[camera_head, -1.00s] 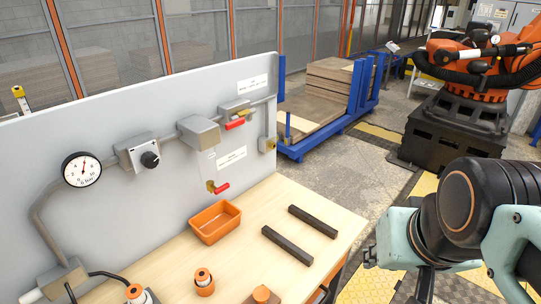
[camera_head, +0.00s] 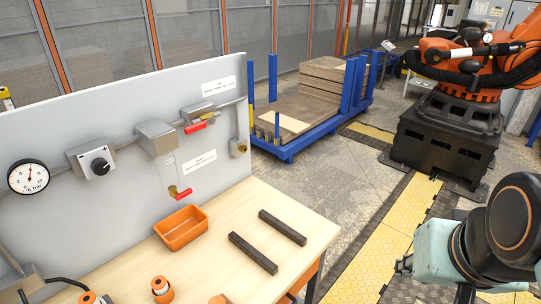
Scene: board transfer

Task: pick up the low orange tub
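The low orange tub (camera_head: 181,229) sits upright on the light wooden table, close to the foot of the grey panel. It looks empty. My gripper (camera_head: 402,266) shows only partly at the lower right, off the table's right side and well apart from the tub. Its fingers are too small and hidden to tell whether they are open or shut.
Two dark bars (camera_head: 267,240) lie on the table (camera_head: 215,262) right of the tub. Orange and white pieces (camera_head: 162,288) stand at the front. The grey panel (camera_head: 90,130) with gauge, knob and red-handled valves rises behind. A blue pallet rack (camera_head: 290,150) stands beyond.

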